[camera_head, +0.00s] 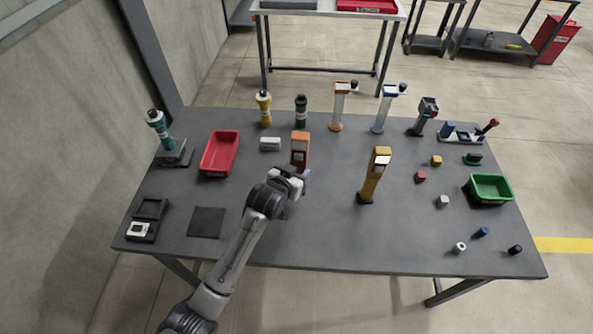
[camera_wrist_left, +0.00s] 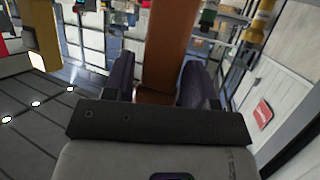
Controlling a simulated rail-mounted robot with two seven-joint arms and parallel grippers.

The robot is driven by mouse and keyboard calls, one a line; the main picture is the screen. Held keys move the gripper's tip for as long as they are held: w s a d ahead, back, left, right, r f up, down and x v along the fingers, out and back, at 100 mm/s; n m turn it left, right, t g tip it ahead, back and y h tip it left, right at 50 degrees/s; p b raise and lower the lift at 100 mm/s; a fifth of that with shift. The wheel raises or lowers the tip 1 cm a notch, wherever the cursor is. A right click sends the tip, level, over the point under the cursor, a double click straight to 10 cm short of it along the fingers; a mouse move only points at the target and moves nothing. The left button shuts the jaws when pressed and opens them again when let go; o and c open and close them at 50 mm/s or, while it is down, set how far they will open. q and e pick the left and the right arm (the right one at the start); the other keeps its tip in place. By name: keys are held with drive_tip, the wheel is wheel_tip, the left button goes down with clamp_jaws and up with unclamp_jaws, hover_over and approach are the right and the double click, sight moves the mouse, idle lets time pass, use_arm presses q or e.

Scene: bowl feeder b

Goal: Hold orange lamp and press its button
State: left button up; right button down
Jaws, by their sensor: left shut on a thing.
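The orange lamp (camera_head: 300,140) stands near the middle of the grey table, with a pale panel on its front. My left gripper (camera_head: 291,178) is at the lamp's near side, shut on its orange body. In the left wrist view the orange body (camera_wrist_left: 168,55) rises between the two dark fingers (camera_wrist_left: 164,85). I cannot make out the button, and the lamp's lower part is hidden behind the gripper. My right gripper is not in view.
A yellow lamp (camera_head: 374,174) stands to the right. A red bin (camera_head: 204,168) and a white block (camera_head: 270,144) are to the left. A green bin (camera_head: 472,194) and small pieces lie at right. The front middle is clear.

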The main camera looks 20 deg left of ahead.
use_arm(q)
drive_tip(key=shift+f+b, duration=0.75)
drive_tip(key=shift+f, duration=1.3)
drive_tip(key=shift+f+b, duration=0.5)
drive_tip(key=shift+f, duration=0.7)
drive_tip(key=o, duration=0.4)
drive_tip(key=c, duration=0.6)
drive_tip(key=shift+c, duration=0.2)
idle(2.2)
idle(0.5)
